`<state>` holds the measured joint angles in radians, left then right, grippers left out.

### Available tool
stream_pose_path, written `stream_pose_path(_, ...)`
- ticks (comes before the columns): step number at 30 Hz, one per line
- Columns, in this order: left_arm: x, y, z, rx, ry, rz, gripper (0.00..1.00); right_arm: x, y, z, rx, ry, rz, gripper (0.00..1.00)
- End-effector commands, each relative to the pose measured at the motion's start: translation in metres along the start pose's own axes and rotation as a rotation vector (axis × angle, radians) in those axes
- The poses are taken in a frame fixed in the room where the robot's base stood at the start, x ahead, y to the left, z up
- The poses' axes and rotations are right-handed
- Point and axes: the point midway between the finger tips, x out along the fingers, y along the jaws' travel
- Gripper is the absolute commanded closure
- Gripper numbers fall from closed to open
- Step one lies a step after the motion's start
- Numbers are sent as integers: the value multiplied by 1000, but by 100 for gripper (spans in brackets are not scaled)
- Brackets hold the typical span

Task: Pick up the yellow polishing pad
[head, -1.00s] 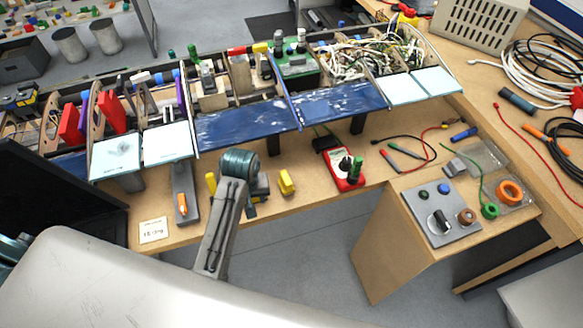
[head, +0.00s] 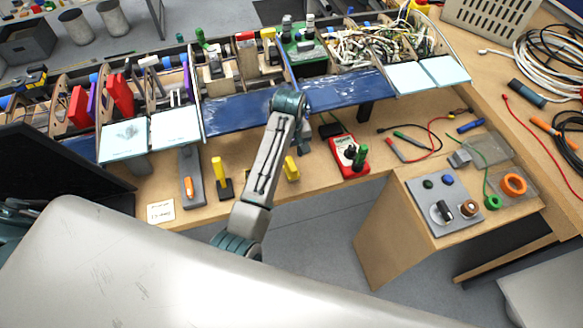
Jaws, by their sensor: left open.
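A small yellow block (head: 292,168) lies on the wooden bench, just right of my left forearm. A yellow upright piece on a dark base (head: 220,178) stands further left. I cannot tell for sure which of the two is the polishing pad. My left arm reaches up from the bottom centre, with its wrist over the front of the blue panels. My left gripper (head: 302,137) is mostly hidden behind the wrist, above and beyond the yellow block; it is open and appears apart from it. My right gripper is not in view.
Blue and white wing panels (head: 236,115) line the bench's back. A grey tool with an orange part (head: 189,187) and a label card (head: 160,211) lie left. A red meter (head: 348,156) stands right of the yellow block. A grey control box (head: 440,203) is further right.

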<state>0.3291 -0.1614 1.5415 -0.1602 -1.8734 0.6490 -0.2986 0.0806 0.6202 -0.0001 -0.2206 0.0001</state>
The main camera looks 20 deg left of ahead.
Motion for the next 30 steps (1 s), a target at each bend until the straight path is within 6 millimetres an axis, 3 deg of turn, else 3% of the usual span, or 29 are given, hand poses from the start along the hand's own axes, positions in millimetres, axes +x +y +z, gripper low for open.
stream_pose_path(11, 32, 3, 0, 0, -1, -1, 53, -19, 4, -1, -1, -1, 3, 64)
stream_pose_path(19, 66, 6, 0, 1, 0, 0, 53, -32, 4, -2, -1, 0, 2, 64)
stream_pose_path(28, 72, 6, 0, 0, 2, 2, 53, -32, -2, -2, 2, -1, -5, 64)
stream_pose_path(30, 72, 6, 0, 0, 2, 2, 64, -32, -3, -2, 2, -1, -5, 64)
